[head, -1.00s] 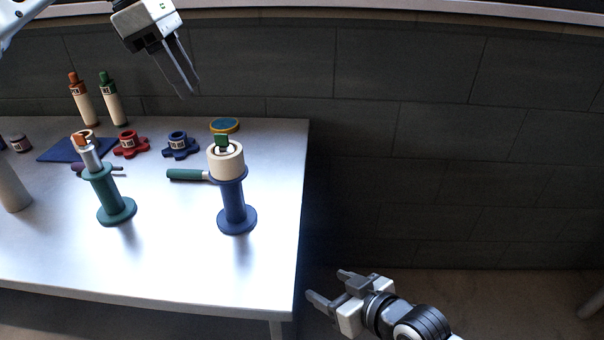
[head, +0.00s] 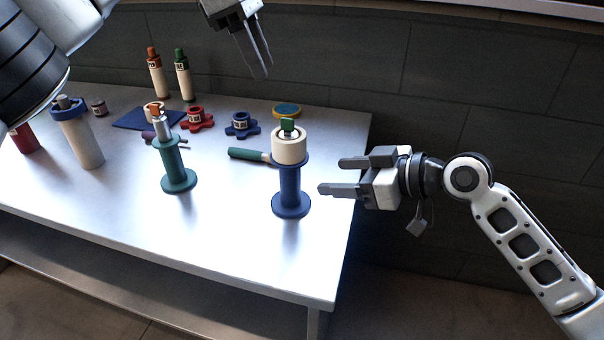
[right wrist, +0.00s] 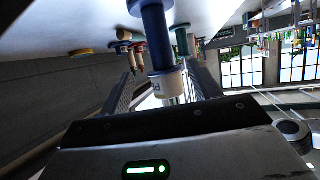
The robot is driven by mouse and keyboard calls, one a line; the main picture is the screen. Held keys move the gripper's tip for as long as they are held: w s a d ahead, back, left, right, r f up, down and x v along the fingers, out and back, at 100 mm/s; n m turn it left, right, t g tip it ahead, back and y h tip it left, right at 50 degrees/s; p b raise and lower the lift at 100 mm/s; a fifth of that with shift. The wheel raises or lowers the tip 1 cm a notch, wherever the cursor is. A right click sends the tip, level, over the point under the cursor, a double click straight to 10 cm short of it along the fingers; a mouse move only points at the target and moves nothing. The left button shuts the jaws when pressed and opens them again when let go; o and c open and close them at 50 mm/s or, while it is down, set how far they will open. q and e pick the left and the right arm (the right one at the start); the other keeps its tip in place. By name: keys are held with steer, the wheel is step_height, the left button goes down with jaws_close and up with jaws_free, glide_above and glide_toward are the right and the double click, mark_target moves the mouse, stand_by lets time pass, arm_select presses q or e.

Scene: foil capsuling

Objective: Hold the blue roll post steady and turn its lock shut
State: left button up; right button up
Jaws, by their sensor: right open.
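The blue roll post (head: 290,188) stands upright near the table's right edge. A cream roll (head: 289,149) sits around its top, with a green lock piece (head: 287,125) sticking up from the centre. My right gripper (head: 337,176) is open and empty, just right of the post, fingers pointing at it and apart from it. In the right wrist view the blue post (right wrist: 157,42) and cream roll (right wrist: 166,86) show upside down beyond the spread fingers. My left gripper (head: 267,70) is open and empty, high above the back of the table, fingers pointing down.
A green post (head: 176,180) with an orange-topped metal tip stands left of the blue one. A green-handled tool (head: 248,154) lies close behind the blue post. Red (head: 197,119) and blue (head: 241,126) knobs and a round yellow-rimmed disc (head: 287,110) lie at the back. The table front is clear.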

mark_target(299, 176)
steer(key=x, duration=1.1)
steer(key=shift+w+a, duration=0.2)
steer(key=shift+a, duration=0.15)
steer(key=shift+f, duration=0.1)
jaws_close()
